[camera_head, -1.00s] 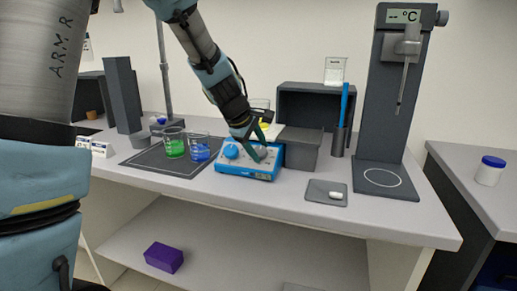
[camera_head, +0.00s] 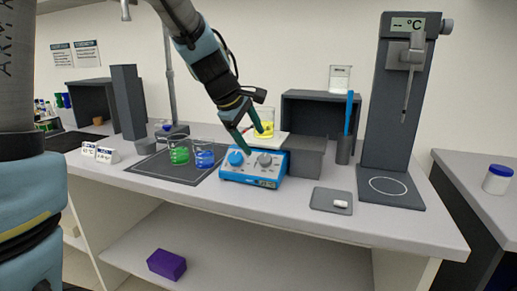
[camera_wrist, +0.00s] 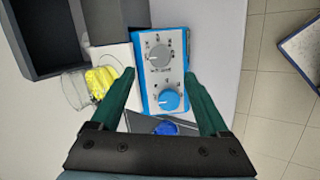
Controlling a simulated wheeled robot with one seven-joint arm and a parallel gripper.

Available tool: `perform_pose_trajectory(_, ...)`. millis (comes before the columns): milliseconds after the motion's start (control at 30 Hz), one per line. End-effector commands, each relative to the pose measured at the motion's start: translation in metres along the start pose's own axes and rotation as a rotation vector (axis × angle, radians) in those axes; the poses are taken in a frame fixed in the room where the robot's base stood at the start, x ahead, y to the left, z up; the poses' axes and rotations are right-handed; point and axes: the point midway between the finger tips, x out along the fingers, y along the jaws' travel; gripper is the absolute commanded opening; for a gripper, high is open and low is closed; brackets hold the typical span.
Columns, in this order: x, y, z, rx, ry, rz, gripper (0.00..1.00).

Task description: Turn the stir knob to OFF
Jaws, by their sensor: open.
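The blue stirrer unit (camera_head: 251,176) stands on the bench with a white top plate (camera_head: 270,140). Its front panel has a blue knob (camera_head: 236,158) and a grey knob (camera_head: 264,160). In the wrist view the grey knob (camera_wrist: 159,53) has small markings around it, and the blue knob (camera_wrist: 169,99) lies nearer me. I cannot tell from the labels which knob is stir. My gripper (camera_head: 252,142) is open above the panel; in the wrist view its green fingers (camera_wrist: 160,74) are spread on either side of the unit.
A beaker with yellow contents (camera_head: 266,122) stands on the plate, close to a finger. Green (camera_head: 180,153) and blue (camera_head: 204,156) beakers stand on a dark mat to the left. A grey block (camera_head: 305,157) adjoins the right side. A small pad (camera_head: 331,201) lies front right.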

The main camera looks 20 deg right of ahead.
Motion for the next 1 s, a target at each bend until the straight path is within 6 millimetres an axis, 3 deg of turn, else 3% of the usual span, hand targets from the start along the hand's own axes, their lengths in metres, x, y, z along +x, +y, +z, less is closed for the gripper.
perform_pose_trajectory(200, -0.021, 0.000, 0.000, 0.000, 0.000, 0.001, 0.79)
perform_pose_trajectory(767, -0.023, -0.005, -0.004, 0.007, 0.006, -0.008, 0.79)
perform_pose_trajectory(867, -0.024, -0.029, -0.022, 0.053, 0.034, -0.045, 0.79)
perform_pose_trajectory(967, -0.028, -0.077, -0.052, 0.149, 0.075, -0.124, 0.79)
perform_pose_trajectory(1000, -0.031, -0.102, -0.064, 0.199, 0.088, -0.165, 0.79)
